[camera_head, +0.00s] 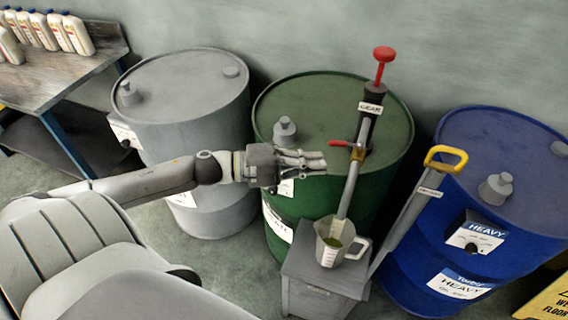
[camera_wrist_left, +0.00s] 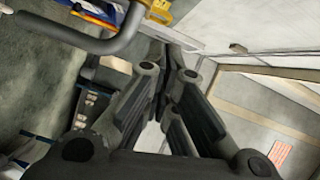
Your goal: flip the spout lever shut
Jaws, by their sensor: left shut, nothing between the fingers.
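The red spout lever (camera_head: 340,143) sticks out to the left from a brass fitting (camera_head: 358,153) on the pump labelled "GEAR", over the green drum (camera_head: 300,100). My left gripper (camera_head: 318,162) is shut and empty. Its fingertips point right, just below and left of the lever; I cannot tell whether they touch it. The closed fingers show in the left wrist view (camera_wrist_left: 175,88), where I cannot make out the lever. The pump's grey spout tube (camera_head: 347,190) slants down into a measuring jug (camera_head: 328,245) with greenish liquid. My right gripper is not in view.
The jug stands on a grey box (camera_head: 305,265). A second pump with a yellow handle (camera_head: 446,158) leans between the box and the blue drum (camera_head: 495,130). A grey drum (camera_head: 180,80) stands at left. White bottles (camera_head: 77,35) stand on a bench at upper left.

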